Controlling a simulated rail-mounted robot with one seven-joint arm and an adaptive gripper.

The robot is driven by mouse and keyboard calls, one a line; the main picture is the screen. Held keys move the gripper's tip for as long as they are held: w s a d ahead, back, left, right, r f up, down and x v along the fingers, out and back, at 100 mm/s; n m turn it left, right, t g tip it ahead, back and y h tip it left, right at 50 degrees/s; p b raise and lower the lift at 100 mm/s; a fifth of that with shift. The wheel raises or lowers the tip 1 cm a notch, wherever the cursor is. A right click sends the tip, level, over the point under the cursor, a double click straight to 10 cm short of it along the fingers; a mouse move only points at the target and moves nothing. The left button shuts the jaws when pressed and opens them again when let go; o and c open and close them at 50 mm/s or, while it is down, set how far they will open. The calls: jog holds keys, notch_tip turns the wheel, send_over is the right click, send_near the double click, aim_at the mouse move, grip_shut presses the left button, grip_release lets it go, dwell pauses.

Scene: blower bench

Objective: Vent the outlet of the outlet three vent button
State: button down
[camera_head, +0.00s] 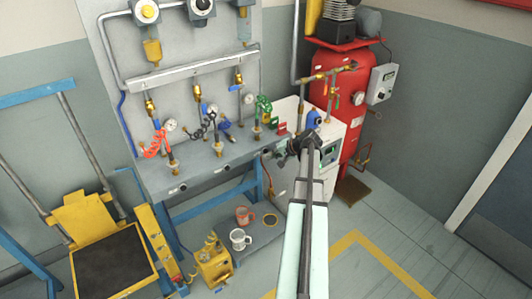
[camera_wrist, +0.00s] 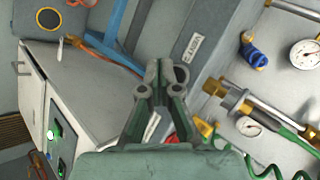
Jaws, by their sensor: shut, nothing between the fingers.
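I cannot tell which is the outlet three vent button. My gripper (camera_head: 303,148) is shut and empty, in front of the white cabinet at the bench's right end. In the wrist view, its closed fingers (camera_wrist: 160,72) are below a small label (camera_wrist: 193,45) on the bench front; the lettering is too small to read surely.
A white cabinet (camera_wrist: 85,85) with a green-lit panel (camera_wrist: 57,135) stands beside the bench. The red tank (camera_head: 335,85) is behind it. The floor at right is clear.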

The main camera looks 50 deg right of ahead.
jog(key=shift+w, duration=0.15)
jog(key=shift+w, duration=0.25)
jog(key=shift+w+d, duration=0.15)
jog(key=shift+w, duration=0.25)
dwell(2.8)
jog(key=shift+s, duration=0.85)
jog(key=s, duration=0.2)
jog(key=s+a, duration=0.1)
jog(key=s, duration=0.2)
jog(key=shift+a+b, duration=0.1)
jog(key=shift+b, duration=0.3)
dwell(0.5)
